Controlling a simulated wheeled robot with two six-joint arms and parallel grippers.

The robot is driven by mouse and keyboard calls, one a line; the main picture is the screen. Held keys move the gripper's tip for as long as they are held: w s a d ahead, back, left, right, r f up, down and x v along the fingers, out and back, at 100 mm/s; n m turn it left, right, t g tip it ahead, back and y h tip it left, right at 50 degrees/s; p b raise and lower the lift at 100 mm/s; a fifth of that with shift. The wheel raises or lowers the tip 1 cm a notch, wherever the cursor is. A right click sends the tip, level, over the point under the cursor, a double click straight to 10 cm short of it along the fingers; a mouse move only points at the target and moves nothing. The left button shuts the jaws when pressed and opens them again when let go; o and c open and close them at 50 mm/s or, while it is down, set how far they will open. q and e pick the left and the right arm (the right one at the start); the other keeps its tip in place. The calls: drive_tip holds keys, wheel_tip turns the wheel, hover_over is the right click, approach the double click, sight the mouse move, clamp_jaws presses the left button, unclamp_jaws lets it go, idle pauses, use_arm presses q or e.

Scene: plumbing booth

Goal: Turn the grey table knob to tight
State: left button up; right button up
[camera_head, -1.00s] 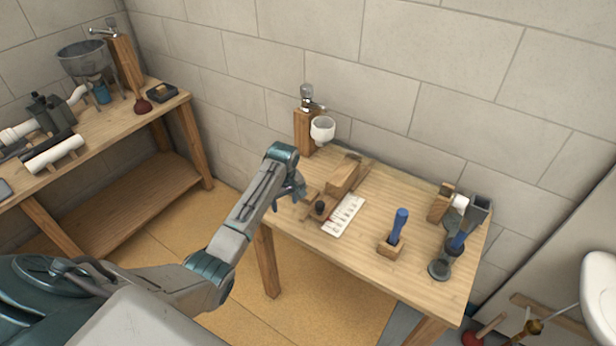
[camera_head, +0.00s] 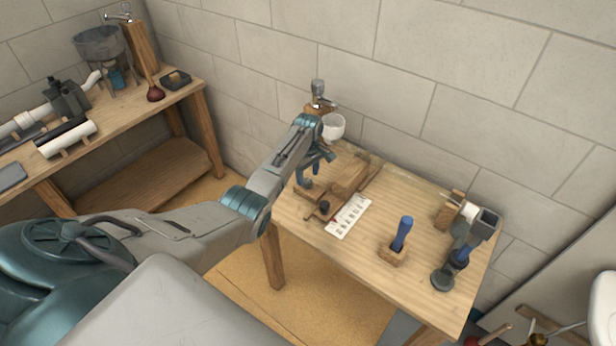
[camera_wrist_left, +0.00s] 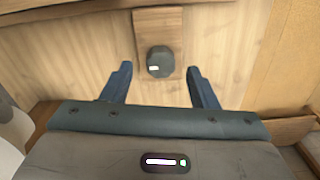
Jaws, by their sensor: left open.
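The dark grey knob (camera_head: 325,206) sits on a small wooden mount near the left front of the right table. In the left wrist view the knob (camera_wrist_left: 159,62) has a small white mark and stands on a wooden strip. My left gripper (camera_head: 309,178) is above the table, behind and left of the knob, fingers pointing down. In the left wrist view the open gripper (camera_wrist_left: 160,88) has a finger on each side of the knob's line, with the knob a little beyond the tips and apart from them. My right gripper is out of view.
A white marked card (camera_head: 348,217) lies right of the knob. A wooden block (camera_head: 348,174) is behind it, and a white cup (camera_head: 333,127) is by the wall. A blue-handled tool (camera_head: 402,233) stands in a wooden holder. The table between is clear.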

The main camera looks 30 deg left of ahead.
sight(307, 184)
use_arm(q)
drive_tip(key=shift+f, duration=0.9)
drive_tip(key=shift+s+f, duration=0.1)
drive_tip(key=shift+f, duration=0.2)
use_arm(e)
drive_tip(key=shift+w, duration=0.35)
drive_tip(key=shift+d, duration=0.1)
use_arm(q)
drive_tip(key=shift+c, duration=0.4)
drive_tip(key=c, duration=0.9)
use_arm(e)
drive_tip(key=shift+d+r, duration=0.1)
